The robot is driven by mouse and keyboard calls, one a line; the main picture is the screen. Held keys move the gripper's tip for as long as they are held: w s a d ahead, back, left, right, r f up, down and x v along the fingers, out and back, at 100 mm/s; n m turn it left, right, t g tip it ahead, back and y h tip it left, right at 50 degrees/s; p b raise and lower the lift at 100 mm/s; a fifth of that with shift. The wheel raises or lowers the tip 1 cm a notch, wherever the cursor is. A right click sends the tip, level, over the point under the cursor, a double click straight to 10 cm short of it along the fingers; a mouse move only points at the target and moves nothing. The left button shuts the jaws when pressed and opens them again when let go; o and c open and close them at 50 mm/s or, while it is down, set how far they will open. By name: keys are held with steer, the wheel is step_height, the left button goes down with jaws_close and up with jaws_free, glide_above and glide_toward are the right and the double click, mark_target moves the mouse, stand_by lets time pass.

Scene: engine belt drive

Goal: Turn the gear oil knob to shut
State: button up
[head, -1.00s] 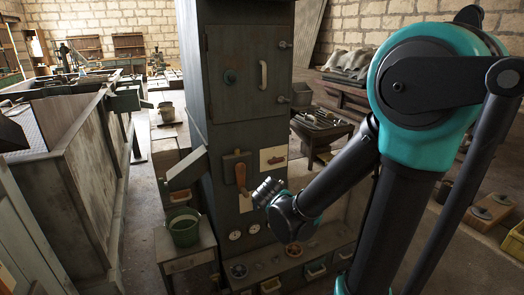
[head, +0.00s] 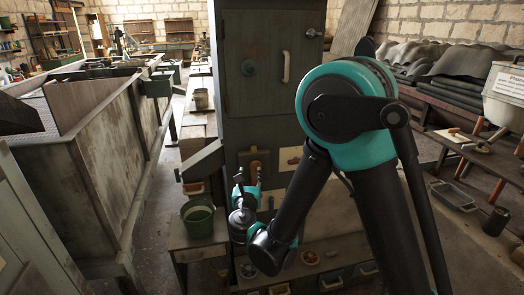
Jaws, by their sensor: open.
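A tall grey-green cabinet (head: 232,130) stands in the middle of the head view. Low on the cabinet are a small reddish round knob (head: 309,257) and another small round knob (head: 247,270). No label is readable, so I cannot tell which one is for gear oil. My gripper (head: 247,183) is open and appears empty, in front of the cabinet near a wooden-handled lever (head: 256,165), which it partly hides. I cannot tell whether they touch. My wrist and forearm hide part of the lower cabinet front.
A green bucket (head: 197,218) stands on a small bench left of my gripper. A large worn metal tank (head: 90,185) fills the left side. A low table with tools (head: 470,143) and a dark tray (head: 454,195) are at the right. Open floor lies between tank and bench.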

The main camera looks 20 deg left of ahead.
mark_target(253, 149)
steer(key=x, duration=1.7)
steer(key=shift+d, duration=0.1)
jaws_close()
